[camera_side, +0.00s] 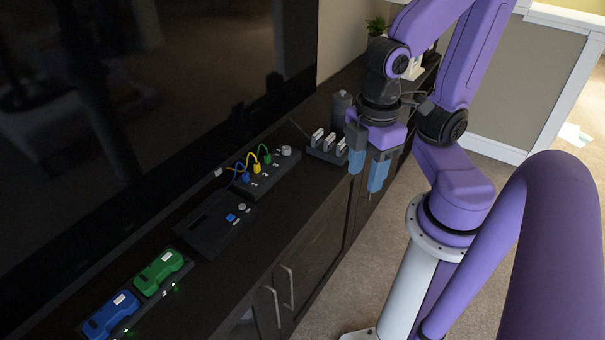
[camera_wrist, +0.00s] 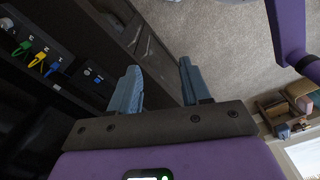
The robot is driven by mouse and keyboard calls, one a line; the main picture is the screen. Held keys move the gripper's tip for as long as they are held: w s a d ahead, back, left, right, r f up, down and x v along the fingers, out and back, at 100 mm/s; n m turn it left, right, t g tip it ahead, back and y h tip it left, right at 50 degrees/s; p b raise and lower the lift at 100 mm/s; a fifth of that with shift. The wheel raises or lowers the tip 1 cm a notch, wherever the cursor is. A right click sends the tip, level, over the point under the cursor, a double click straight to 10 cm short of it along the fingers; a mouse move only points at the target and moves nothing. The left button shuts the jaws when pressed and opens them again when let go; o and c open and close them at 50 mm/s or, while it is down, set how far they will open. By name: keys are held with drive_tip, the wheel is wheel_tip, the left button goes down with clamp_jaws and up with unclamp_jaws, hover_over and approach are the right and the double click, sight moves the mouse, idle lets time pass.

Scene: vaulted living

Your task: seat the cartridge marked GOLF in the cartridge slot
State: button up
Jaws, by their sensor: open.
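My gripper (camera_side: 364,182) is open and empty, its blue fingers apart beside the small dark rack at the cabinet's far end. In the wrist view, carpet and the cabinet front show between and beyond the fingers (camera_wrist: 159,67). The rack (camera_side: 322,154) holds several pale upright pieces (camera_side: 329,143). A blue block (camera_side: 110,315) and a green block (camera_side: 159,271) with pale labels sit in a dark tray at the near left. No marking is readable, so I cannot tell which piece is GOLF. A dark panel (camera_side: 203,241) with a recessed opening and blue button lies mid-cabinet; it may hold the slot.
A panel with blue, yellow and green plugs (camera_side: 257,168) and looping cables stands between the dark panel and the rack. A dark canister (camera_side: 341,105) stands behind the rack. A large black screen (camera_side: 140,100) borders the cabinet's back. Carpet (camera_side: 330,270) lies in front.

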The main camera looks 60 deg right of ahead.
idle(0.3)
drive_tip(key=w+d+f+n, duration=0.1)
drive_tip(key=w+d+f, duration=0.15)
drive_tip(key=w, duration=1.25)
drive_tip(key=w+d+f+n+h, duration=0.1)
drive_tip(key=w+d+f+n, duration=0.1)
drive_tip(key=w+d, duration=0.75)
drive_tip(key=n, duration=0.2)
hover_over(342, 141)
drive_tip(key=a, duration=0.2)
wheel_tip(342, 141, down, 9)
drive_tip(key=shift+h, duration=0.4)
drive_tip(key=f, duration=0.3)
drive_tip(key=d+f, duration=0.1)
drive_tip(key=f, duration=0.7)
drive_tip(key=shift+s+d+f, duration=0.1)
drive_tip(key=shift+s+d, duration=0.1)
drive_tip(key=shift+d, duration=0.2)
drive_tip(key=shift+w+d+f, duration=0.1)
drive_tip(key=shift+f, duration=2.6)
